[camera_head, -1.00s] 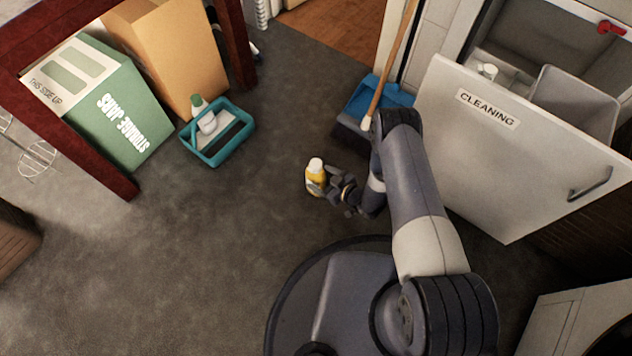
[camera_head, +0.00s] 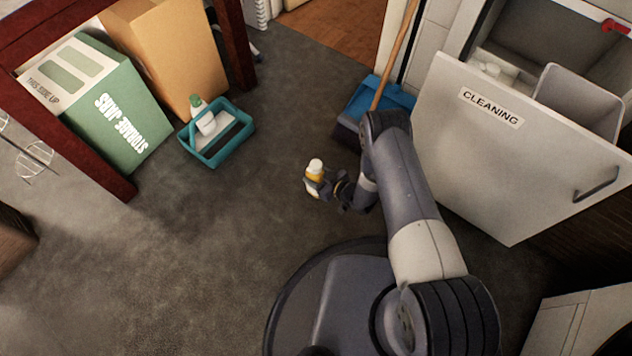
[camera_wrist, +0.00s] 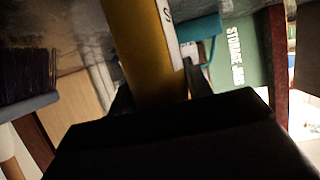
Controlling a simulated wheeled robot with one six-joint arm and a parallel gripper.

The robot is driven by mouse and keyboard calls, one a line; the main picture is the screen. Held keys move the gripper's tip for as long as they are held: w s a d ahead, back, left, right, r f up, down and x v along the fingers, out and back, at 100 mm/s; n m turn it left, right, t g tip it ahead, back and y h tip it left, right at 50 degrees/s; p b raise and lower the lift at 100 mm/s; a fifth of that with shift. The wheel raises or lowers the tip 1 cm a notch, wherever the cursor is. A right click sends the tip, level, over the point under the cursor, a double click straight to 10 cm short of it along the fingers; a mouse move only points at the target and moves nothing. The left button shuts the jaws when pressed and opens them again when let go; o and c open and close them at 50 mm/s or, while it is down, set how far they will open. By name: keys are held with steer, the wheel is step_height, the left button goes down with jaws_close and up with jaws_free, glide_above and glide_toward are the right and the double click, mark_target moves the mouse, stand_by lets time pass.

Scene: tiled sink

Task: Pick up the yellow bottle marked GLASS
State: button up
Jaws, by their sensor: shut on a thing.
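The yellow bottle (camera_head: 315,172) has a white cap and a pale label. It shows in the head view near the middle, at the tip of my arm. My gripper (camera_head: 322,184) is shut on the bottle's body. In the wrist view the yellow bottle (camera_wrist: 145,50) fills the upper middle, between the dark fingers (camera_wrist: 155,95). Only the edge of its label shows there, so the word on it cannot be read. The bottle looks upright or slightly tilted in the head view.
A teal caddy (camera_head: 243,143) with bottles in it stands on the floor to the left, near a green storage box (camera_head: 130,135) and a cardboard box (camera_head: 175,60).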

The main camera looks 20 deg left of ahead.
jaws_close()
steer(key=shift+r, duration=0.1)
